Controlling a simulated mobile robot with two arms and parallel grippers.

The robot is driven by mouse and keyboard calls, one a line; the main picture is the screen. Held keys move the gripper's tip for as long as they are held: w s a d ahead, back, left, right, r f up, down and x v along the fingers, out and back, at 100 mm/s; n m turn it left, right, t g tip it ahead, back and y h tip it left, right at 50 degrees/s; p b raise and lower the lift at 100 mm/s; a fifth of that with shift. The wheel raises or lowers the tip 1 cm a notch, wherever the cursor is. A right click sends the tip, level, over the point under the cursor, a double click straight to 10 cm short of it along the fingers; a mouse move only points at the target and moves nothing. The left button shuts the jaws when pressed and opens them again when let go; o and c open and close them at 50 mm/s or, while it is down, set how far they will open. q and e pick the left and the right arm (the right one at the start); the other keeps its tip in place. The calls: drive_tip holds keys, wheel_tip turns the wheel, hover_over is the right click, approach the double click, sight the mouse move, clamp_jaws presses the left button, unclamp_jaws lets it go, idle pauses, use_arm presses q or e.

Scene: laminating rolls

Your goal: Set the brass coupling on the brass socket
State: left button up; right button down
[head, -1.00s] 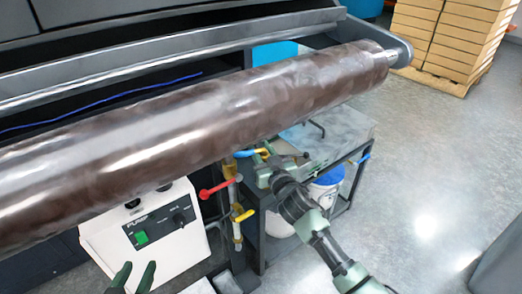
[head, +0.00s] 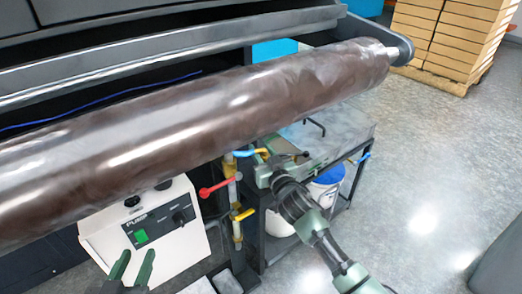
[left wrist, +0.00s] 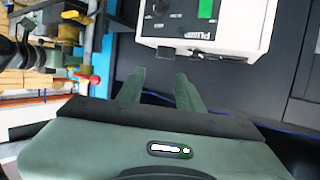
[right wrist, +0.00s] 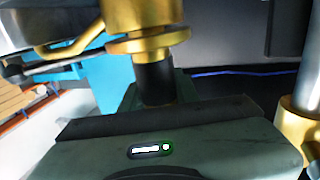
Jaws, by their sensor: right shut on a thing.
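My right gripper (head: 264,170) is shut on the brass coupling in front of the valve stand, below the large roll. In the right wrist view the coupling's brass flange (right wrist: 148,40) shows large, with its black neck (right wrist: 155,82) between the fingers. What seems to be the brass socket (right wrist: 298,135) shows at the right edge of that view, on a silver pipe. It is apart from the coupling and to its side. In the head view the stand's top (head: 229,160) is just left of the right gripper. My left gripper (head: 133,268) is open and empty before the pump box.
The white pump box (head: 150,235) stands at the lower left. The stand carries a red lever (head: 216,187) and a yellow lever (head: 243,214). The brown roll (head: 180,130) crosses above. A low bench (head: 335,145) with a white bucket below stands behind the right gripper.

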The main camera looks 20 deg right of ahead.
use_arm(q)
drive_tip(key=shift+w+d+r+t, duration=0.2)
drive_tip(key=shift+r+t, duration=0.1)
drive_tip(key=shift+r, duration=0.2)
use_arm(e)
drive_tip(key=shift+f, duration=0.2)
drive_tip(key=c, duration=1.3)
unclamp_jaws()
use_arm(q)
drive_tip(key=shift+r+h, duration=0.15)
drive_tip(key=shift+h, duration=0.15)
use_arm(e)
drive_tip(key=shift+s, duration=0.1)
